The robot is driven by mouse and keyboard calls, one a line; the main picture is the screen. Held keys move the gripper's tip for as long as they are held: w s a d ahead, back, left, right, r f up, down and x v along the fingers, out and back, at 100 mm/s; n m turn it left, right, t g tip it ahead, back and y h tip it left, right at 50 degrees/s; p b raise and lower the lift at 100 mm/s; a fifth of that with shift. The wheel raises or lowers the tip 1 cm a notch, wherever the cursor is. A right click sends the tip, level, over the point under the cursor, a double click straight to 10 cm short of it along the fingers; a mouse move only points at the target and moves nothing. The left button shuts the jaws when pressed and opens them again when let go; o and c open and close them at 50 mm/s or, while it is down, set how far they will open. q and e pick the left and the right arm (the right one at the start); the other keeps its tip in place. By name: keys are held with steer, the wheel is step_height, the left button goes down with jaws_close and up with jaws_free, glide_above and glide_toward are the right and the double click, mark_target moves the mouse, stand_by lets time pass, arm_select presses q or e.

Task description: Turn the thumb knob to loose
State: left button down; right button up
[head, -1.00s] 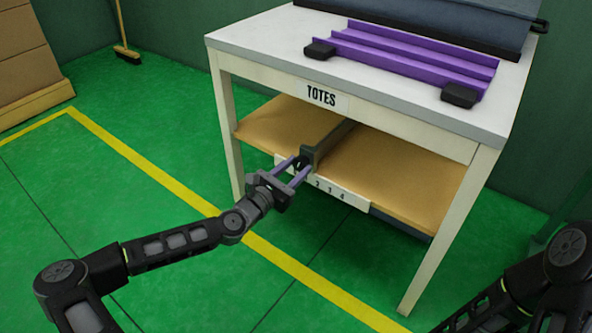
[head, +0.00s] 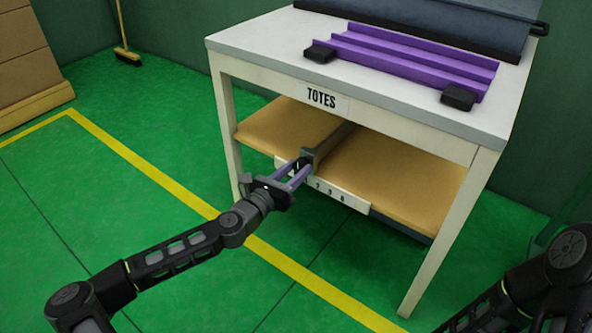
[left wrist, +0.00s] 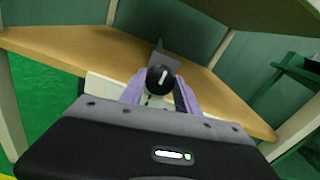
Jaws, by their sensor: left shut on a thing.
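The thumb knob (left wrist: 161,80) is a round black knob with a white mark, at the front end of a grey divider bar (head: 330,142) on the lower shelf. In the left wrist view its white mark stands nearly upright, tilted slightly right. My left gripper (head: 301,167) reaches in from the left in the head view, its purple fingers on either side of the knob. It also shows in the left wrist view (left wrist: 160,90), shut on the knob. In the head view the fingers partly hide the knob. My right gripper is out of view; only part of that arm shows at lower right.
The lower shelf (head: 405,172) is tan and bare beside the divider, with a white numbered strip (head: 345,195) along its front edge. The white table top (head: 265,38) above, labelled TOTES, carries a purple rail piece (head: 410,60) with black end blocks. Green floor is clear in front.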

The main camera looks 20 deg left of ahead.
arm_select(q)
steer(key=c, duration=0.9)
jaws_free()
steer(key=shift+s, duration=0.1)
steer(key=p+v, duration=0.2)
steer(key=v, duration=0.5)
steer(key=shift+s, duration=0.3)
steer(key=shift+a, duration=0.1)
